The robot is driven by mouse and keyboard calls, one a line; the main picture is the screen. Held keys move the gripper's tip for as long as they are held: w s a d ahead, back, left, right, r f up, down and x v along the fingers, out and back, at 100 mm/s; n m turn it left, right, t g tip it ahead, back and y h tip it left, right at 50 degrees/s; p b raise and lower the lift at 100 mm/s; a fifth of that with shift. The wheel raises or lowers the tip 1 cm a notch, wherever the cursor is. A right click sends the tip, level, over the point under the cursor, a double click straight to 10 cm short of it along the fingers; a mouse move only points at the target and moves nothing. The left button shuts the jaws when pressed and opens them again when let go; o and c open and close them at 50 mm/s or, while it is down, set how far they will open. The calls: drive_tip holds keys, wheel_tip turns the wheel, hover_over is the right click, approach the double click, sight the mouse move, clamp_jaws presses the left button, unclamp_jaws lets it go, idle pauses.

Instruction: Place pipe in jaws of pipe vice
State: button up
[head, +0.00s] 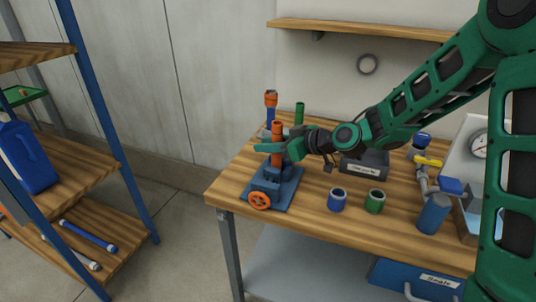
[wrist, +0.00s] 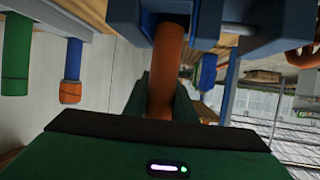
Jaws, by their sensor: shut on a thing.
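The orange pipe (head: 277,130) stands roughly upright over the blue pipe vice (head: 286,190), which has an orange handwheel (head: 259,200) at its front. My gripper (head: 287,150) is shut on the pipe at mid-length. In the wrist view the pipe (wrist: 168,50) runs from between my green fingers to the blue vice (wrist: 118,14), its far end between the vice's blue blocks. I cannot tell whether the jaws touch it or how deep it sits.
Behind the vice stand a blue pipe with an orange end (head: 270,102) and a green pipe (head: 299,112). To the right are a labelled grey bin (head: 366,165), a blue cup (head: 337,200), a green cup (head: 375,202) and blue-grey pump fittings (head: 433,214). A wall shelf (head: 360,29) hangs above.

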sight(268, 163)
wheel_tip(268, 163, down, 3)
drive_tip(key=shift+f, duration=0.15)
drive_tip(key=o, duration=1)
drive_tip(key=shift+o, duration=0.2)
drive_tip(key=v, duration=1.2)
